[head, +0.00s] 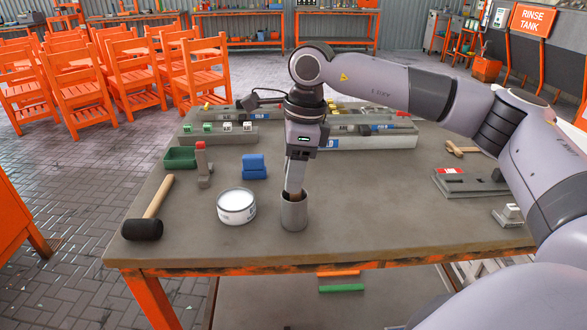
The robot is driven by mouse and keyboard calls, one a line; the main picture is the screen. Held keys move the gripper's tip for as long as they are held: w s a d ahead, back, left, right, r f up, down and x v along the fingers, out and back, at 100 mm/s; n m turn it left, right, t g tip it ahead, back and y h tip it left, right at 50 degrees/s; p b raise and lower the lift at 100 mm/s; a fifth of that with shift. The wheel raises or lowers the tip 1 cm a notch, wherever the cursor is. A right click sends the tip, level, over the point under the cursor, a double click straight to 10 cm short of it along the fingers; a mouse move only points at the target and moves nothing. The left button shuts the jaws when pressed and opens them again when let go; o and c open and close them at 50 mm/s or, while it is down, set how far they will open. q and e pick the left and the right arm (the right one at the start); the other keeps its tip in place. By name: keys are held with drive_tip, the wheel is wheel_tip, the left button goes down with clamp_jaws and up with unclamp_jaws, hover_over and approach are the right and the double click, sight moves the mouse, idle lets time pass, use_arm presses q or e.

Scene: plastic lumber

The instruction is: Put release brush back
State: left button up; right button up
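My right gripper (295,188) points straight down over a grey metal cup (294,214) near the front of the table, with its fingertips at the cup's mouth. A small tan-brown piece, perhaps the release brush's handle, shows between the fingertips and the cup's rim. The rest of the brush is hidden by the cup and the fingers. I cannot tell whether the fingers grip it or stand apart. An open white tin (236,205) stands just left of the cup, apart from it. My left gripper is not in view.
A black-headed mallet (145,228) lies at the left front of the table (370,205). Blue blocks (254,166), a green tray (181,157) and a long grey mould (370,141) stand behind. A grey plate (468,184) lies at right. The table between cup and plate is clear.

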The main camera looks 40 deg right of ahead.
drive_tip(key=shift+r, duration=0.3)
wheel_tip(320, 180, up, 12)
drive_tip(key=d, duration=0.1)
drive_tip(key=shift+s+d+f, duration=0.2)
drive_tip(key=shift+s+d, duration=0.05)
drive_tip(key=shift+s, duration=0.2)
